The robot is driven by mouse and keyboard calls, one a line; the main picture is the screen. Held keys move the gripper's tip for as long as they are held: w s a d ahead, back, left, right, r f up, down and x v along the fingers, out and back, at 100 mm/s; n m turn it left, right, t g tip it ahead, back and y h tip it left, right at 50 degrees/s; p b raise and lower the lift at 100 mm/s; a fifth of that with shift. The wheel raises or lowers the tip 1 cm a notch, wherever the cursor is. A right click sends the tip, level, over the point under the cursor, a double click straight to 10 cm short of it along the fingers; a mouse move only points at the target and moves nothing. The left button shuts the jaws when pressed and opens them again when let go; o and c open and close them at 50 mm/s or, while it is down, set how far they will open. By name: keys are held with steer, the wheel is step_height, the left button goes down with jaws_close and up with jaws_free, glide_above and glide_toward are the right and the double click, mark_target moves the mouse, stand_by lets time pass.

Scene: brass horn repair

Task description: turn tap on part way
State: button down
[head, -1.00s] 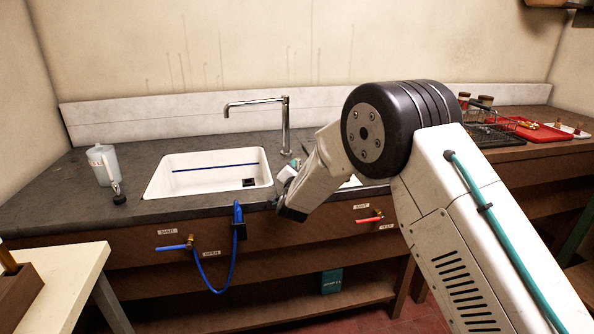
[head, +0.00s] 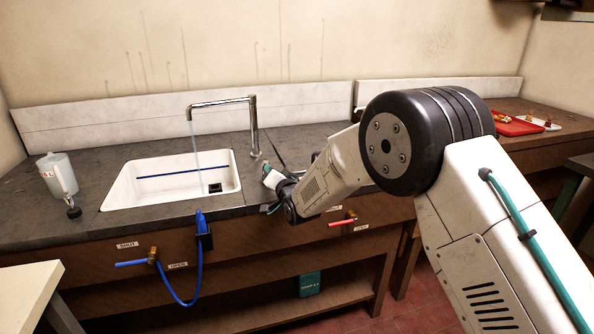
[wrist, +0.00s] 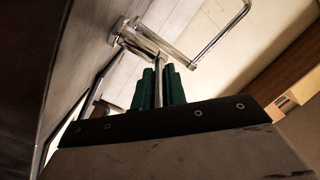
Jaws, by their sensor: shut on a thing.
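The tap is a chrome swan-neck (head: 254,125) at the back right of the white sink (head: 112,198). A thin stream of water (head: 196,145) falls from its spout into the sink. My gripper (head: 264,168) is at the tap's base, on its right side. In the wrist view, the green fingers of my gripper (wrist: 159,88) are closed around a thin metal lever (wrist: 158,68) that joins the tap body (wrist: 138,40). The spout (wrist: 222,32) shows beyond it. In the head view the lever is mostly hidden by my wrist.
A blue-handled valve (head: 132,263) and a red-handled valve (head: 342,221) sit on the bench front, with a blue hose (head: 202,262) hanging there. A clear jug (head: 58,174) stands left of the sink. A red tray (head: 518,125) lies at the far right.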

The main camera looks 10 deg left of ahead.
stand_by(0.3)
steer(key=c, duration=1.4)
jaws_free()
steer(key=shift+c, duration=0.2)
steer(key=v, duration=0.7)
steer(key=shift+s+d, duration=0.25)
steer(key=shift+s, duration=0.05)
steer(key=shift+d+r, duration=0.1)
